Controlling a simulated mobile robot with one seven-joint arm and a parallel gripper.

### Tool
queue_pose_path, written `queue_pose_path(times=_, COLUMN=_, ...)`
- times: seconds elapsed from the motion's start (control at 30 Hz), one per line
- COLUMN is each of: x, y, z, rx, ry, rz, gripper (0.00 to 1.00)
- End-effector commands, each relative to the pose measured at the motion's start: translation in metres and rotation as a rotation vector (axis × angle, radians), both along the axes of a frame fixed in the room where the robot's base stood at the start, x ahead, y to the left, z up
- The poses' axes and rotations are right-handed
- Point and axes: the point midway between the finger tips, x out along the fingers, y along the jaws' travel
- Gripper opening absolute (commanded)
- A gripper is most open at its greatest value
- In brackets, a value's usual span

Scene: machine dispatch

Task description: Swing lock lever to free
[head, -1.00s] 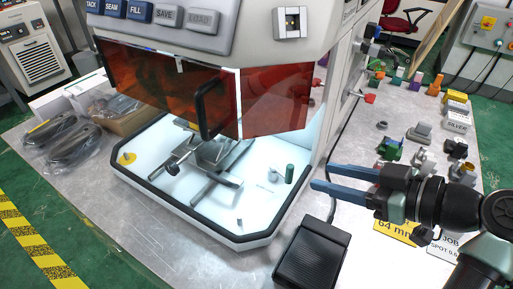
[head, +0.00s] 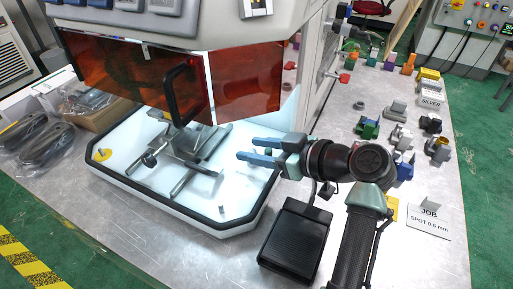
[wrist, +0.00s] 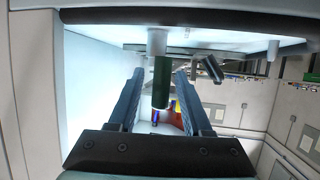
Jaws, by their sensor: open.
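A metal clamp fixture (head: 190,150) with crossed bars stands on the machine's white tray, below the raised amber shield. A bar with a black knob (head: 150,160) sticks out at its left; I cannot tell for certain that this is the lock lever. My gripper (head: 248,149) is open over the tray's right side, right of the fixture and apart from it. In the upside-down wrist view, a dark green cylinder (wrist: 162,85) on a pale base shows between the open fingers, not gripped. A dark knob-like piece (wrist: 212,68) shows right of the fingers.
The amber shield (head: 130,75) with its black handle (head: 182,92) hangs over the tray. The tray's dark front rim (head: 165,208) borders it. A small grey pin (head: 221,210) stands near the front. A black pedal box (head: 295,238) lies outside. Bagged cables (head: 35,145) lie left.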

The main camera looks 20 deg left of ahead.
Motion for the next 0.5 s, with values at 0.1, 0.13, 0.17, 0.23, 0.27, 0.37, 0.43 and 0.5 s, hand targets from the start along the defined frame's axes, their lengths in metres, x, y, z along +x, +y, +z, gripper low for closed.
queue_pose_path(times=0.1, x=0.0001, y=0.0001, z=0.0001, rx=0.0, ry=-0.001, rz=0.0, gripper=0.49)
queue_pose_path(times=0.13, x=0.0001, y=0.0001, z=0.0001, rx=0.0, ry=0.0, rz=0.0, gripper=0.49)
queue_pose_path(times=0.17, x=0.0001, y=0.0001, z=0.0002, rx=0.0, ry=-0.001, rz=0.0, gripper=0.49)
queue_pose_path(times=0.23, x=0.0001, y=0.0, z=0.0002, rx=0.0, ry=-0.001, rz=0.0, gripper=0.4)
queue_pose_path(times=0.27, x=0.0001, y=0.0, z=0.0002, rx=0.0, ry=-0.001, rz=0.0, gripper=0.35)
queue_pose_path(times=0.37, x=0.0001, y=-0.0001, z=0.0003, rx=0.0, ry=-0.001, rz=0.0, gripper=0.17)
queue_pose_path(times=0.43, x=0.0001, y=-0.0002, z=0.0003, rx=0.0, ry=-0.001, rz=0.0, gripper=0.04)
queue_pose_path(times=0.5, x=0.0, y=-0.0003, z=0.0002, rx=0.0, ry=-0.001, rz=0.0, gripper=0.0)
